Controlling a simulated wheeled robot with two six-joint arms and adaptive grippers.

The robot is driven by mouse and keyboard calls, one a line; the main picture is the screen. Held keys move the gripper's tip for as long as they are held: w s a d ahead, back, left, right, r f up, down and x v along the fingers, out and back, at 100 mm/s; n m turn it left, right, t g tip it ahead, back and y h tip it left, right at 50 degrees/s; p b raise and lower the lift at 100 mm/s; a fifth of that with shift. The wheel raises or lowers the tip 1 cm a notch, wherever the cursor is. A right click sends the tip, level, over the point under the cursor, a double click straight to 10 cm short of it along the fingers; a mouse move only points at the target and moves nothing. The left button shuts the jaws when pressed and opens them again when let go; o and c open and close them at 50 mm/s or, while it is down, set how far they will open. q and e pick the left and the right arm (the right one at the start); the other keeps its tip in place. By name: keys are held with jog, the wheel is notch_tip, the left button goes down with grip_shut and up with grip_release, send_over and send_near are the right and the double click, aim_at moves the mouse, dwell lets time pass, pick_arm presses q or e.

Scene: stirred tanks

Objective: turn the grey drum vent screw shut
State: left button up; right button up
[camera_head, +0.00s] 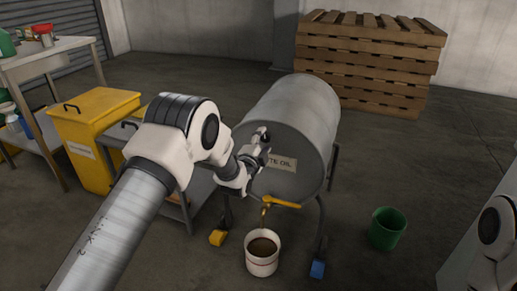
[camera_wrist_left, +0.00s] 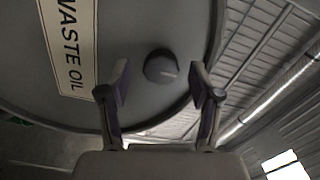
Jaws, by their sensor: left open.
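The grey drum (camera_head: 300,115) lies on its side on a stand, its round end facing me with a "WASTE OIL" label (camera_wrist_left: 72,45). In the left wrist view, the vent screw (camera_wrist_left: 161,67) is a dark round knob with a light mark, on the drum end near its rim. My left gripper (camera_wrist_left: 158,95) is open, with its fingertips on either side of the knob and a gap on both sides. In the head view my left gripper (camera_head: 262,148) is at the drum end and hides the screw area. My right gripper is not in view.
A yellow tap (camera_head: 282,202) low on the drum lets a thin brown stream fall into a white bucket (camera_head: 262,265) of dark liquid. A green bucket (camera_head: 386,230) stands right.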

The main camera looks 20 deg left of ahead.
pick_arm(q)
jog(key=s, duration=1.1)
jog(key=shift+a, duration=0.15)
jog(key=shift+s, duration=0.1)
jog(key=s+a+f+n+g, duration=0.15)
jog(key=s+f+g, duration=0.25)
jog(key=s+f, duration=0.55)
jog(key=s+f+n+g, duration=0.2)
jog(key=s+f+g, duration=0.35)
jog(key=f, duration=0.75)
jog(key=s+f+n+g, duration=0.2)
jog(key=s+n+g, duration=0.15)
jog(key=s, duration=0.55)
jog(key=s+f+n+g, duration=0.2)
jog(key=s+n, duration=0.3)
jog(key=s, duration=0.5)
jog(key=s+f+n+g, duration=0.3)
jog(key=s+n, duration=0.1)
jog(key=s, duration=0.5)
notch_tip(320, 180, up, 36)
jog(key=p, duration=3.5)
jog(key=shift+w+d+f+y, duration=0.15)
jog(key=shift+d+f+y, duration=0.05)
jog(key=shift+y, duration=0.1)
